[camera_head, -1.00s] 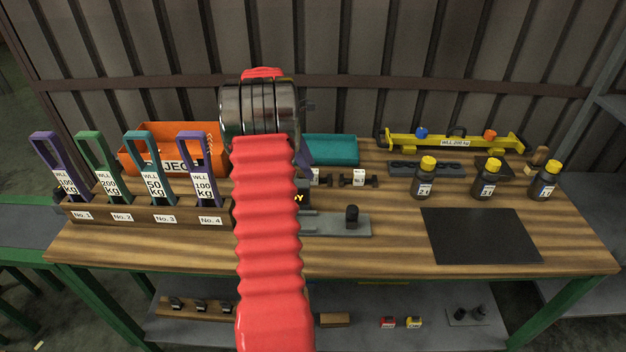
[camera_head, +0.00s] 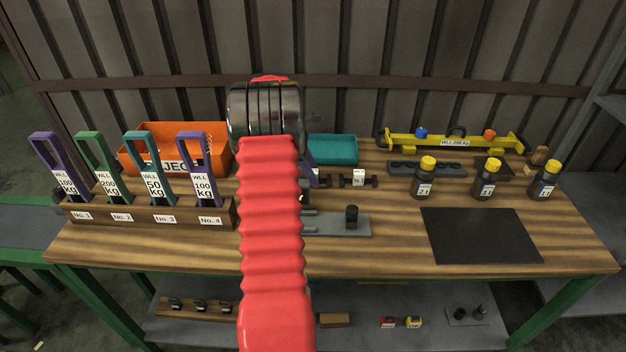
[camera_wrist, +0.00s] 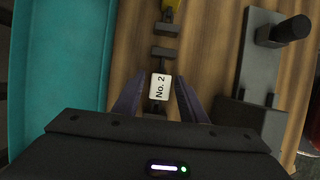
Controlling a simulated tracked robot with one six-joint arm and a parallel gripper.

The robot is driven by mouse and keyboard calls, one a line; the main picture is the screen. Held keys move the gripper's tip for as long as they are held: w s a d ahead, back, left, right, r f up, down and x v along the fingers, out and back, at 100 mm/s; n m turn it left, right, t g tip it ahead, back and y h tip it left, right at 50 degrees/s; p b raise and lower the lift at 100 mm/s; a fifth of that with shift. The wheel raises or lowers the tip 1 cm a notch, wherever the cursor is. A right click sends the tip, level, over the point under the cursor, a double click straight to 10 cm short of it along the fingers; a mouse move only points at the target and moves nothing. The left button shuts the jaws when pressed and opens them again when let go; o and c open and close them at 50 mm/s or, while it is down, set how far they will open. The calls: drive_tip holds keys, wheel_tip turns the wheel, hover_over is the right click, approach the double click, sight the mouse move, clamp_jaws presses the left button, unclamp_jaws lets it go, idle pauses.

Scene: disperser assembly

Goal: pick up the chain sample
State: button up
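In the wrist view a small dark piece with a white "No. 2" tag (camera_wrist: 160,87) lies on the wood between my fingers. I cannot make out chain links, so I cannot tell for sure that it is the chain sample. My gripper (camera_wrist: 161,92) is open, one dark purple finger on each side of the tagged piece, with gaps showing. In the head view my red arm hides most of the gripper. Another dark piece with a white tag (camera_head: 358,178) lies just right of it.
A teal tray (camera_head: 333,149) lies close behind the gripper. A grey plate with a black post (camera_head: 352,217) stands in front. An orange bin (camera_head: 190,137) and a rack of labelled frames (camera_head: 150,212) stand left. Bottles (camera_head: 423,182) and a black mat (camera_head: 480,235) are right.

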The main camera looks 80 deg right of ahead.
clamp_jaws()
idle(0.5)
wheel_tip(320, 180, up, 18)
idle(0.6)
drive_tip(key=shift+s, duration=0.15)
idle(0.8)
